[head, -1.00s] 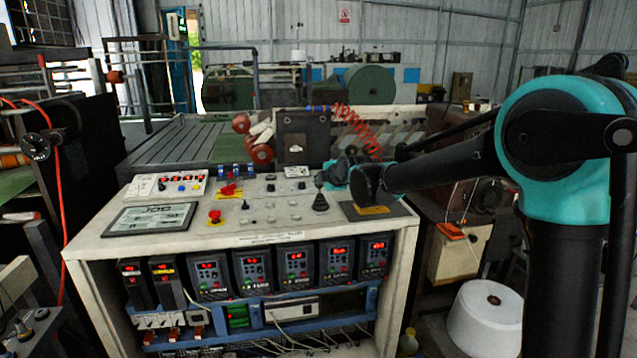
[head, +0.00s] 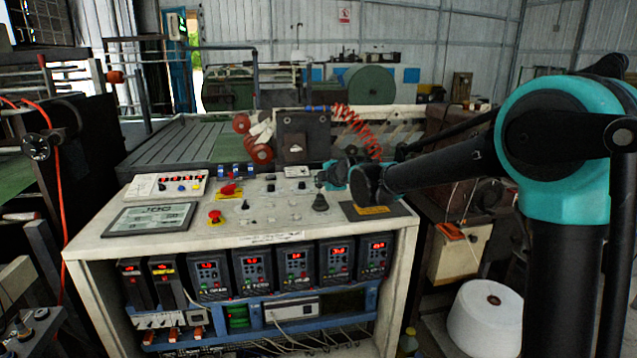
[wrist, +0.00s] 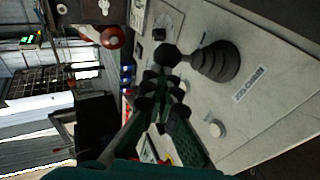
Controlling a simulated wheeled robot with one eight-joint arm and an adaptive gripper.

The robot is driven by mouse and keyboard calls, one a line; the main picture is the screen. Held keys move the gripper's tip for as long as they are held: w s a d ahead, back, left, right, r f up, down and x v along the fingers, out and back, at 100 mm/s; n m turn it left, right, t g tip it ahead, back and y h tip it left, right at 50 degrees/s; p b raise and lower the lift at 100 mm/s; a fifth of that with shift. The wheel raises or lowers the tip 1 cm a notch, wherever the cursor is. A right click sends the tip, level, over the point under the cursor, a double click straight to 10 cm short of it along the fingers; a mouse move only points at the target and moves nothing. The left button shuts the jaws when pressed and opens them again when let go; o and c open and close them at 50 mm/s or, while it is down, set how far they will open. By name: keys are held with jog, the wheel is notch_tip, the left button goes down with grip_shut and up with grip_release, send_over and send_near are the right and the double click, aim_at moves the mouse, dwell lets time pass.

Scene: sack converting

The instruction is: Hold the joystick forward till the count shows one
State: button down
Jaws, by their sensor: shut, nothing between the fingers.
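The joystick (head: 320,203) stands on the right part of the control console top, with a black ribbed boot. In the wrist view its boot (wrist: 217,62) and dark round knob (wrist: 167,55) show clearly, the knob pointing left in the picture. My gripper (head: 322,179) is above the console, right at the joystick's upper end. In the wrist view my gripper (wrist: 164,82) is shut and empty, its fingertips close to the knob; I cannot tell whether they touch. A panel with a red-lit display (head: 182,178) sits at the console's back left; its digits are too small to read.
The console top (head: 262,229) carries a red mushroom button (head: 215,217), several small knobs and a framed plate (head: 150,217). Drives with red displays fill the shelf below. A dark upright box (head: 303,134) and a red coiled hose (head: 357,131) stand behind.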

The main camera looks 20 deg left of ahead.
dwell(0.8)
jog(key=shift+s+d+f, duration=0.4)
jog(key=shift+s, duration=0.2)
jog(key=s+a+v, duration=0.1)
jog(key=s+v, duration=0.1)
jog(key=v, duration=1)
jog(key=shift+s+a+f, duration=0.15)
jog(key=shift+s+f, duration=0.05)
jog(key=shift+s, duration=0.25)
